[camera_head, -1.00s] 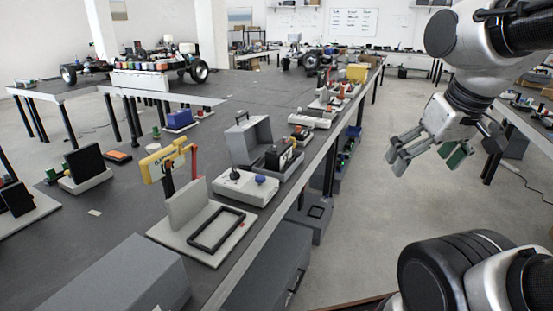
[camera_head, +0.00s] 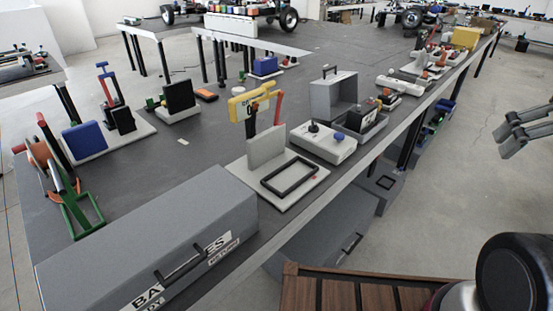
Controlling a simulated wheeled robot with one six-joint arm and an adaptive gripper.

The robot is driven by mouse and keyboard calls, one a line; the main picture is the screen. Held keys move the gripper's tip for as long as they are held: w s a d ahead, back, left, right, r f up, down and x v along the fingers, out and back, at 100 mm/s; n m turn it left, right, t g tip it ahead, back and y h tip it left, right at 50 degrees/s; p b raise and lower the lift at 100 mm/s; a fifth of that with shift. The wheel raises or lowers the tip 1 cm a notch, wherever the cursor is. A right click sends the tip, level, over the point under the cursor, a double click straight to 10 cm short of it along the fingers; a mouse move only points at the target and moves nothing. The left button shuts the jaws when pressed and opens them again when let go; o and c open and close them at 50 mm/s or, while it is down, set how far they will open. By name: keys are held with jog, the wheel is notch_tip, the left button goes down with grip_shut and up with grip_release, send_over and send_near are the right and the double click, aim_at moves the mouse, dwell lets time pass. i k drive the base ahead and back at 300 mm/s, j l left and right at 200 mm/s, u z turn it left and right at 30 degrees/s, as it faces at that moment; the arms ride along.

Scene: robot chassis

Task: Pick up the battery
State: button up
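I cannot single out a battery for certain. A long grey box (camera_head: 150,235) lies shut at the near end of the dark table. It has a dark handle on its front, and its partly hidden label seems to read "BATTERIES". Behind it, a yellow-handled device (camera_head: 252,102) stands by an upright grey plate on a pale base with an empty black rectangular frame (camera_head: 292,175). My gripper (camera_head: 502,141) is at the right edge, over the floor and well apart from the table. Its grey fingers are spread and nothing shows between them; the rest is cut off.
An open grey case (camera_head: 335,97) and a white control box (camera_head: 323,142) stand along the table's right side. A green stand (camera_head: 80,212) with red-tipped levers is at the left. A slatted brown wooden surface (camera_head: 370,292) is at the bottom. Open floor lies right of the table.

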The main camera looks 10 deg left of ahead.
aim_at(361, 116)
jog(key=u, duration=0.6)
jog(key=i+l+u, duration=0.15)
jog(key=l+u, duration=0.15)
jog(key=i+l+u, duration=0.1)
jog(key=l+u, duration=0.45)
jog(key=i+l+u, duration=0.15)
jog(key=l, duration=1)
jog(key=l+u, duration=0.15)
jog(key=l, duration=1.05)
